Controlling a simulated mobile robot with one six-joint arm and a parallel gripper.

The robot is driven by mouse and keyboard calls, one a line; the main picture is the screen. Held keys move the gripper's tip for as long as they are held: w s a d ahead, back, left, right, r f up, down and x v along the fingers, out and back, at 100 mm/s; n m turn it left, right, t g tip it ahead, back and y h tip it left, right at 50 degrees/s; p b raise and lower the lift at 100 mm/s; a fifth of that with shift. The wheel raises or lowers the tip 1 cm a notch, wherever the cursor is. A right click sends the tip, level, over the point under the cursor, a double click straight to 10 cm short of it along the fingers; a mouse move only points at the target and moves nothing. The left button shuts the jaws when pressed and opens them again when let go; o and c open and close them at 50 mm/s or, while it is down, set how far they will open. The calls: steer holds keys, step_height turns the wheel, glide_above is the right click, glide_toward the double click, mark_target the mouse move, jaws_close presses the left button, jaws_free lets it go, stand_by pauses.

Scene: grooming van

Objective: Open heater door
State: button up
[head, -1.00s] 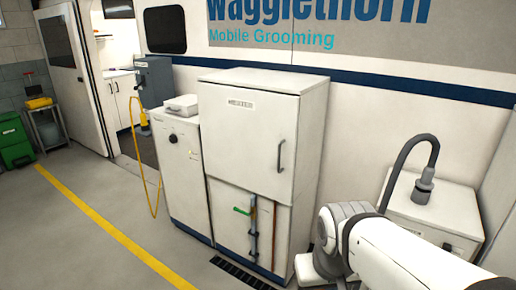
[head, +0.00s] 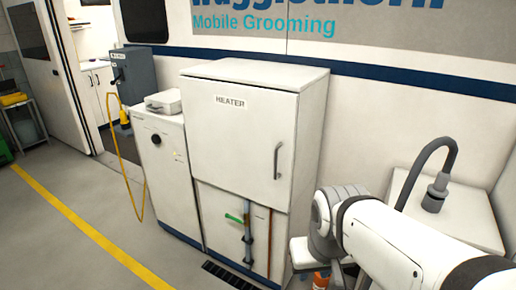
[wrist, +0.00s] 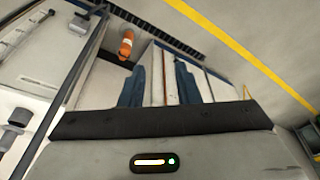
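The heater (head: 312,130) is a tall white cabinet with a "HEATER" label in the head view. Its upper door (head: 235,140) looks closed. A dark vertical bar handle (head: 278,160) sits near the door's right edge. My arm is at the right of the head view, and its gripper end cannot be made out there. In the wrist view my gripper (wrist: 160,86) has two dark blue fingers spread apart with nothing seen held between them. Pale panels show beyond the fingers; I cannot tell which surface they are. The handle cannot be made out in the wrist view.
A white unit (head: 160,170) stands left of the heater. A white box with a grey hose (head: 436,190) is at right. An orange object (wrist: 126,45) lies near the floor grate. Floor in front is clear.

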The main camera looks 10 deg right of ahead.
steer(key=w+d+f+n+h+b, duration=0.2)
steer(key=w+d+n+h+b, duration=0.25)
steer(key=w+n, duration=0.4)
steer(key=n+t+h+b, duration=0.9)
steer(key=n, duration=0.9)
glide_above(275, 176)
steer(key=f, duration=0.1)
steer(key=w+f, duration=0.1)
steer(key=f, duration=0.1)
steer(key=shift+d+f, duration=0.1)
steer(key=shift+s, duration=0.1)
jaws_close()
